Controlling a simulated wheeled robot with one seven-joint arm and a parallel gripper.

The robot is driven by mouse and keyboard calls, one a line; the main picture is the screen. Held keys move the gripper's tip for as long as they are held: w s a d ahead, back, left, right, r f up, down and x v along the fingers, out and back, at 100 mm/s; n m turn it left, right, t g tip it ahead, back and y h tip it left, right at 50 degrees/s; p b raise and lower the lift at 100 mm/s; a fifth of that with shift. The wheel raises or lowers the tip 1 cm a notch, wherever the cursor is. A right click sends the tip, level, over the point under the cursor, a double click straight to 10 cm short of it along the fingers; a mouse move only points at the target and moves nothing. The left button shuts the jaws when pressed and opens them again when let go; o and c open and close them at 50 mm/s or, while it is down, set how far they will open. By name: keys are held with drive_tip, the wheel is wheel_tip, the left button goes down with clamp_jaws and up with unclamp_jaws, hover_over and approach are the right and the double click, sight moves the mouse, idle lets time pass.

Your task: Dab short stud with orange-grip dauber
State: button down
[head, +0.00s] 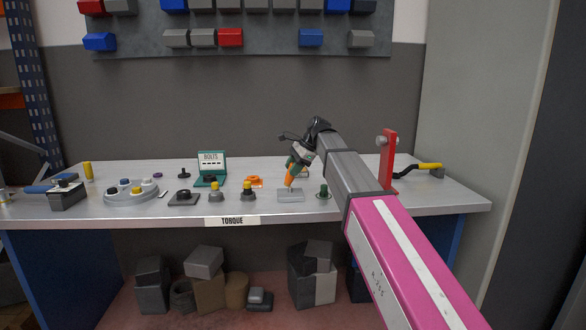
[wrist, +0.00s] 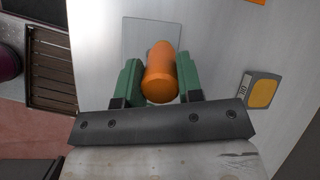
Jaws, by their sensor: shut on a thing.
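The orange-grip dauber (head: 290,176) is between the green fingers of my gripper (head: 297,164), tilted just above or at a clear block (head: 291,196) on the bench. In the wrist view, my gripper (wrist: 160,85) is shut on the orange grip (wrist: 159,75), with the block's pale square outline (wrist: 150,35) behind it. The dauber's tip is hidden. I cannot tell which one is the short stud.
A green BOLTS box (head: 211,169), orange pieces (head: 255,181) and a round grey tray (head: 131,193) are on the bench to the left. A red upright bracket (head: 388,160) and a yellow-handled tool (head: 428,168) are on the right. The bench edge (head: 130,219) runs along the front.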

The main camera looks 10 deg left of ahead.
drive_tip(key=shift+w+a, duration=0.1)
drive_tip(key=shift+w, duration=0.3)
drive_tip(key=shift+s, duration=0.15)
drive_tip(key=shift+s+d+f, duration=0.15)
drive_tip(key=shift+s+d, duration=0.1)
drive_tip(key=shift+s, duration=0.55)
drive_tip(key=shift+w, duration=0.1)
drive_tip(key=shift+w, duration=0.6)
drive_tip(key=shift+s, duration=0.1)
drive_tip(key=shift+s, duration=0.55)
